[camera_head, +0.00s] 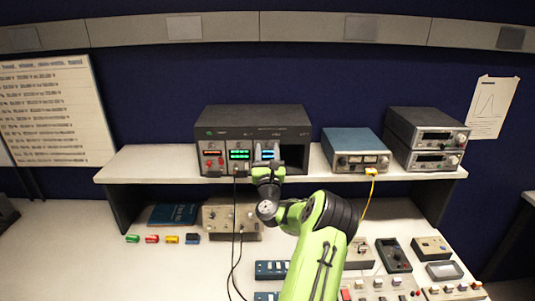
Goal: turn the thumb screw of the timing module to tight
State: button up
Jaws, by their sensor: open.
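A dark rack (253,113) stands on the white shelf, with several plug-in modules in its front. One module has a red display (213,153), one a green display (239,154), and one a blue display (268,154). I cannot read which is the timing module, and its thumb screw is too small to make out. My gripper (268,168) is open at the lower front of the blue-display module and covers that part. I cannot tell whether it touches anything. My green arm reaches up from the lower right.
A blue-topped instrument (357,145) and stacked grey instruments (427,137) stand to the right on the shelf (160,165). Black cables (236,225) hang from the rack, and a yellow cable (369,195) hangs further right. A beige box (222,219) sits under the shelf. The left bench (70,245) is clear.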

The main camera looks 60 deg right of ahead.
jog(key=b+v, duration=1.5)
jog(key=shift+s+a+b, duration=0.2)
jog(key=shift+a+b, duration=0.1)
jog(key=shift+b, duration=0.1)
jog(key=shift+f, duration=0.1)
